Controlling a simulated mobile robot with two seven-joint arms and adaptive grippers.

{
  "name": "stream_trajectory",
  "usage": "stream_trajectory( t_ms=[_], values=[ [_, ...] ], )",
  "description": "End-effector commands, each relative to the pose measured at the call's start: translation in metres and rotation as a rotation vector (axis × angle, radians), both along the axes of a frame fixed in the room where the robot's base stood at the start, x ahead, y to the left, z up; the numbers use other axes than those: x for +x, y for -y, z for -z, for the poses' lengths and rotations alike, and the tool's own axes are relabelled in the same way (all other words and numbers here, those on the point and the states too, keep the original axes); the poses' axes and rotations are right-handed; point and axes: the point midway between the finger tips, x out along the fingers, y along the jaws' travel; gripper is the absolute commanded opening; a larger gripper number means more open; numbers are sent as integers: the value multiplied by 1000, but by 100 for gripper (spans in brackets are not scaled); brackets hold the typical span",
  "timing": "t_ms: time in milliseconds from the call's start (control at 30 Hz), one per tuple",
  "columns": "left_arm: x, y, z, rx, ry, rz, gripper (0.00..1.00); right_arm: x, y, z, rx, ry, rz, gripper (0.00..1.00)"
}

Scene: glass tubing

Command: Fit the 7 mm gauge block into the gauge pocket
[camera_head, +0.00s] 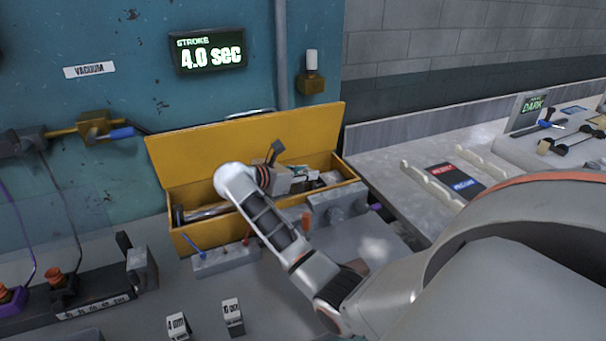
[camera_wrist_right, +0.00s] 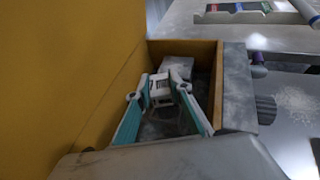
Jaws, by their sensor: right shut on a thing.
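My right gripper (camera_wrist_right: 160,88) is over the open yellow box (camera_head: 216,241) and shut on a small white block with a dark-marked label (camera_wrist_right: 160,86). The block sits between the two teal-sided fingers in the right wrist view. Its marking is too small to read, so I cannot tell from the label whether it is the 7 mm gauge block. Two similar white labelled blocks stand on the bench at the bottom of the head view, one reading about 4 mm (camera_head: 178,326) and another (camera_head: 232,316). I cannot make out the gauge pocket for certain. My left gripper is not in view.
The box's raised yellow lid (camera_head: 200,155) stands behind my right gripper, and its walls surround mixed loose items. A grey metal block with small levers (camera_head: 222,262) sits in front of the box. A pale side counter (camera_head: 420,195) lies to the right.

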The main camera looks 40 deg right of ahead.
Motion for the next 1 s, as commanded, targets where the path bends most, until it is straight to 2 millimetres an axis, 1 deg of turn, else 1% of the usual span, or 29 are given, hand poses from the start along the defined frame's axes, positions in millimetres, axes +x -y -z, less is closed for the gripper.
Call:
stream_trajectory(
  t_ms=[100, 233, 467, 500, 533, 833, 1000],
  values=[
    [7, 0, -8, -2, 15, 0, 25, 0, 1, -2, -2, 4, 1, 0],
    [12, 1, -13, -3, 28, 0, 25, 0, 1, -2, -1, 4, 1, 0],
    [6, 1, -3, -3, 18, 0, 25, 0, 0, 3, -1, 4, 1, 0],
    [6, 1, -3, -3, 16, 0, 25, 0, 0, 2, 0, 4, 1, 31],
    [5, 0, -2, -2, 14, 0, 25, 0, 0, 2, 0, 4, 1, 37],
    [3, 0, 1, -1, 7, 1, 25, 0, 0, 1, -1, 4, 1, 37],
    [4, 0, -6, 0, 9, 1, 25, 0, 1, -4, -2, 4, 1, 37]
  ],
)
